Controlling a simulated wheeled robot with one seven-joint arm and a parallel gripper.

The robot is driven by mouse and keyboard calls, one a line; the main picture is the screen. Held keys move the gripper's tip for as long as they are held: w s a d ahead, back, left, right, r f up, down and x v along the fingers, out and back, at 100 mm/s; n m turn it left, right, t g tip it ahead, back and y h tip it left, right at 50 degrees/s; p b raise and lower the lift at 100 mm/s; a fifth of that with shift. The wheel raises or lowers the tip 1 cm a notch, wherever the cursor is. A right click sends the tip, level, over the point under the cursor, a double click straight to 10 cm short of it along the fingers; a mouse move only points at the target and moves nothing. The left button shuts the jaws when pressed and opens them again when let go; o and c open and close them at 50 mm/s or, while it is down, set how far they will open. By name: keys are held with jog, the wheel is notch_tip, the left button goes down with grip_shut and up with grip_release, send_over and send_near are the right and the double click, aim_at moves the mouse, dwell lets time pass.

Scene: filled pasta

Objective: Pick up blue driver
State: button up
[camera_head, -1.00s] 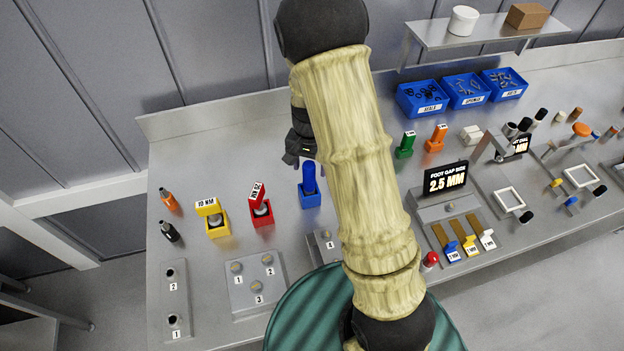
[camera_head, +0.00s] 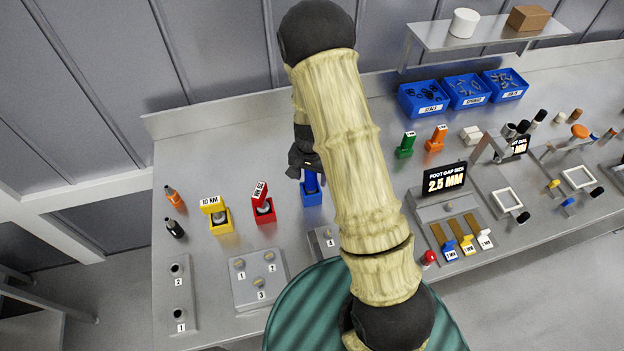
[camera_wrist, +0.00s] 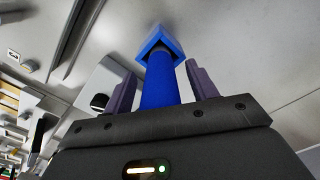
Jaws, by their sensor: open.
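The blue driver (camera_head: 311,180) stands upright in its blue holder (camera_head: 312,198) on the grey bench, left of my arm in the head view. My gripper (camera_head: 306,165) is over its upper end and hides part of the handle. In the wrist view the driver's blue handle (camera_wrist: 160,82) lies between the two open fingers of my gripper (camera_wrist: 160,90). A gap shows on each side, wider on the right. The blue holder (camera_wrist: 160,43) shows beyond the fingertips.
A red holder (camera_head: 264,214) and a yellow holder (camera_head: 221,225) with labelled tools stand to the left. Orange (camera_head: 174,196) and black (camera_head: 174,228) drivers stand farther left. A sign reading 2.5 MM (camera_head: 444,179) and blue bins (camera_head: 425,97) are right of my arm.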

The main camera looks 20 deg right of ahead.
jog(key=shift+c, duration=0.5)
jog(key=shift+w, duration=0.1)
jog(key=c, duration=1.1)
jog(key=shift+a+r, duration=0.15)
notch_tip(320, 180, up, 10)
jog(key=b, duration=0.2)
jog(key=shift+b, duration=0.35)
